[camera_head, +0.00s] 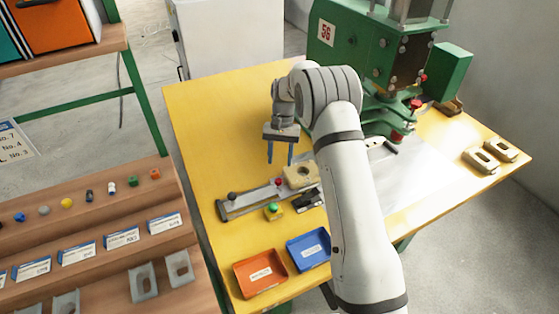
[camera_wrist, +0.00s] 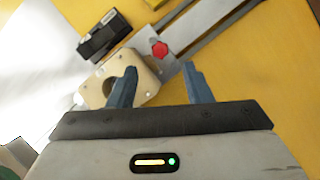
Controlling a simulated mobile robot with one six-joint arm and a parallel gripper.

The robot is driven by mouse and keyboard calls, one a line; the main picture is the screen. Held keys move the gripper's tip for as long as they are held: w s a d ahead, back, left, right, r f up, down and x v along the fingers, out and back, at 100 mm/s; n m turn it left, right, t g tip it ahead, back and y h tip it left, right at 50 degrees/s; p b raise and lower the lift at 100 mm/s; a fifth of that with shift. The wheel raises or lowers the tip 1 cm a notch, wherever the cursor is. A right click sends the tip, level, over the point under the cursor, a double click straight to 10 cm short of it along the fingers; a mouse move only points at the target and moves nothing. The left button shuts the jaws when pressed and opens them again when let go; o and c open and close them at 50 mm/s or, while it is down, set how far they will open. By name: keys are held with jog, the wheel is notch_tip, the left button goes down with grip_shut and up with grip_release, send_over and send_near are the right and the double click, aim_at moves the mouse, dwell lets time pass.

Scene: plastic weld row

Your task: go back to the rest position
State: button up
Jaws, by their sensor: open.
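My gripper (camera_head: 280,154) hangs over the yellow table (camera_head: 200,120), fingers pointing down, open with nothing between the blue fingers. In the wrist view the gripper (camera_wrist: 160,88) shows its two fingers apart, in front of a beige block with a round hole (camera_wrist: 146,84). That beige block also shows in the head view (camera_head: 300,176), just right of the gripper. A metal rail fixture with a red knob (camera_wrist: 160,49) lies beside the block. How high the fingers are above the block is hard to tell.
A green press (camera_head: 345,55) stands at the table's back right. An orange tray (camera_head: 260,274), a blue tray (camera_head: 308,249) and a green button (camera_head: 273,211) lie at the front. A wooden shelf (camera_head: 95,225) with small parts stands left. The table's back left is clear.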

jog(key=shift+w+r, duration=0.25)
jog(key=shift+r, duration=0.45)
jog(key=s+d+r+n+t, duration=0.1)
jog(key=s+d+r+t, duration=0.15)
jog(key=s+r, duration=0.45)
jog(key=s+d+r+t, duration=0.1)
jog(key=s+d+r, duration=0.3)
jog(key=r, duration=0.5)
jog(key=s+d+r+t, duration=0.1)
jog(key=s+d+t, duration=0.1)
jog(key=s, duration=0.9)
jog(key=s+d+r+n+t+h, duration=0.1)
jog(key=s+d+r+t, duration=0.1)
jog(key=s, duration=0.9)
jog(key=shift+s+d, duration=0.3)
jog(key=shift+s, duration=0.1)
